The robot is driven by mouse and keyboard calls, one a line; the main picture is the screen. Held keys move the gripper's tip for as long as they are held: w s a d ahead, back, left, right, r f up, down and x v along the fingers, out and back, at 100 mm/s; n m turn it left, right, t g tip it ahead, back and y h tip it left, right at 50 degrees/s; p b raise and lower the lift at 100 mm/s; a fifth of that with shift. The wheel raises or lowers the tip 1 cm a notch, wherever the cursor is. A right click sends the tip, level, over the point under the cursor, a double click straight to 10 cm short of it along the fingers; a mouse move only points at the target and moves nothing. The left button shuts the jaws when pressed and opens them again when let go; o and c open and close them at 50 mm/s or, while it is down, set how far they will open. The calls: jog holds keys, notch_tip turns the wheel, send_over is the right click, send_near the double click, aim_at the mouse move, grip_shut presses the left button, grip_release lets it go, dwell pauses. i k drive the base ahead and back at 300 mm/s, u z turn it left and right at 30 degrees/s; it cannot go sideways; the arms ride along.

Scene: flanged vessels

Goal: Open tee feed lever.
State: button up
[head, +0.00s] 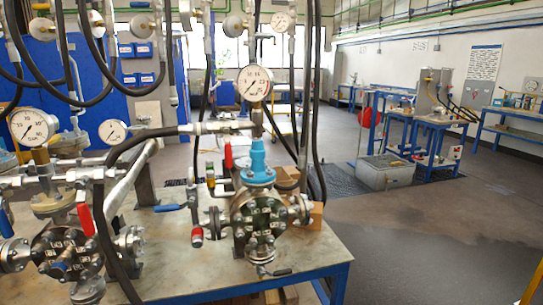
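Two flanged vessels stand on a metal-topped table, one in the middle (262,215) and one at the left (68,250). The middle vessel has a blue fitting (258,165) on top. Several levers show: an upright red one (228,157) by the blue fitting, a red-ended one (197,236) hanging down, a flat blue one (168,208), and a tilted red one (86,219) at the left vessel. I cannot tell which is the tee feed lever, or whether it is open. My gripper is not in view.
Black hoses (316,110) hang in front of and around the vessels. Pressure gauges (255,83) stand above them. The table's blue front edge (250,285) is near. Open floor (430,230) lies to the right, with a grey box (386,172) and blue benches behind.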

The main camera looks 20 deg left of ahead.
aim_at(227, 146)
jog(key=z, duration=1.7)
jog(key=k, duration=1.35)
jog(key=u, duration=1.9)
jog(key=i, duration=0.2)
jog(key=u, duration=0.3)
